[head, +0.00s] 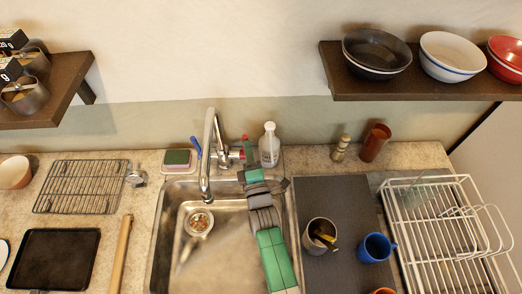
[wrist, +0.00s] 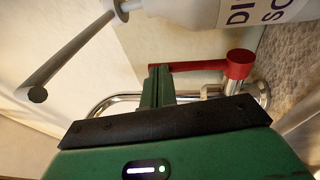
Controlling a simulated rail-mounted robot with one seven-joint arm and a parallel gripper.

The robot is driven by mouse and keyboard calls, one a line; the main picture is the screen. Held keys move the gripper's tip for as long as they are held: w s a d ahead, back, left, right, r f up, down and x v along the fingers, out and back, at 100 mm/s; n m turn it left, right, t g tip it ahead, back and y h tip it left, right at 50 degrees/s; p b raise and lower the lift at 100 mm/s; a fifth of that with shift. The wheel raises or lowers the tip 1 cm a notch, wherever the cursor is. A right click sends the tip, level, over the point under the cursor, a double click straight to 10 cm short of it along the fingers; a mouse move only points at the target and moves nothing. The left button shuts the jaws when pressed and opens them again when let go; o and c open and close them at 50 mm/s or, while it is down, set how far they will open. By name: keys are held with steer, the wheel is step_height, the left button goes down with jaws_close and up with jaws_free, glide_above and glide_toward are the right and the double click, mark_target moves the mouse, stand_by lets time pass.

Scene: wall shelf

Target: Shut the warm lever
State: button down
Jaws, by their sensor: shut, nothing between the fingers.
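The chrome faucet (head: 209,150) stands behind the sink. Its red warm lever (head: 246,148) is on the right side and points up in the head view. In the wrist view the red lever (wrist: 195,66) runs left from a round red hub (wrist: 239,65). The blue lever (head: 196,148) is on the left side of the faucet. My gripper (head: 247,170) reaches over the sink, just in front of the red lever. In the wrist view my gripper (wrist: 160,72) is shut and empty, its tips close to the lever's free end. I cannot tell whether they touch.
A white soap bottle (head: 269,146) stands close to the right of the red lever. A sponge (head: 177,158) lies left of the faucet. The sink (head: 228,255) lies below my arm. Cups and a dish rack (head: 445,230) are on the right. Shelves hang on both sides.

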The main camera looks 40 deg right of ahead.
steer(key=shift+f, duration=0.25)
steer(key=r+p+v, duration=0.2)
steer(key=p+v, duration=0.4)
steer(key=v, duration=0.3)
steer(key=shift+s+a+f, duration=0.2)
steer(key=shift+s+f, duration=0.3)
